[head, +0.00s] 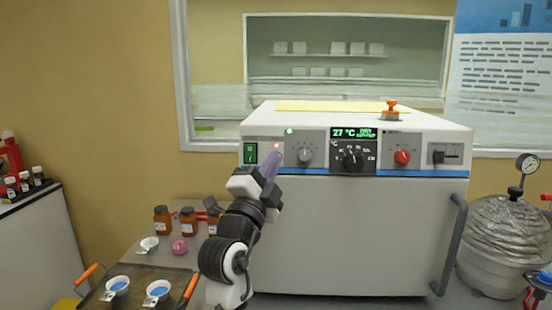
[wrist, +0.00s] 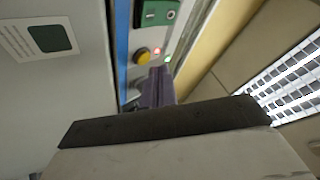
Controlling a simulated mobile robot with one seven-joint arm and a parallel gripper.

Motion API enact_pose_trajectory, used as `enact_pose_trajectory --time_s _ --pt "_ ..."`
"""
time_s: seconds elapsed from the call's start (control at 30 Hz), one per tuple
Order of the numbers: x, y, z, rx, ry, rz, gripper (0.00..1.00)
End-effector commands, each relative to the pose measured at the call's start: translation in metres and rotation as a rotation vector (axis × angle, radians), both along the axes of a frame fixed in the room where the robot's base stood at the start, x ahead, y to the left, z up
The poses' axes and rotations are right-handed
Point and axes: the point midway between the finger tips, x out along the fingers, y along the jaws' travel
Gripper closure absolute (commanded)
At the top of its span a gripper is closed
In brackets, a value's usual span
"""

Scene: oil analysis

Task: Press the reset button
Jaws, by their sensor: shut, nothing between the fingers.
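The white machine (head: 330,230) stands on the bench with a control panel along its upper front. In the wrist view, a round yellow button (wrist: 141,56) sits on the panel beside a small lit red lamp (wrist: 157,50); I cannot read a label marking it as reset. In the head view this button is not visible, and my gripper covers that part of the panel. My gripper (head: 271,160) is shut and empty, its purple-grey fingers pointing at the panel's left part. In the wrist view the fingertips (wrist: 158,72) appear close to the button; I cannot tell whether they touch anything.
A green switch (head: 250,153) is left of my fingers, and a grey knob (head: 305,155) is right. A green lamp (head: 289,131) glows above. Brown bottles (head: 162,219) and a tray (head: 140,278) with small dishes are at lower left. A large handle (head: 452,245) sticks out at right.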

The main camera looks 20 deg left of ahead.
Motion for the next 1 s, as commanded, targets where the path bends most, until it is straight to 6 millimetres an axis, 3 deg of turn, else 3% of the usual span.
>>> enact_pose_trajectory --time_s 1.0 --pt "0.0068 0.0021 -0.0033 0.001 0.0 0.0 1.0"
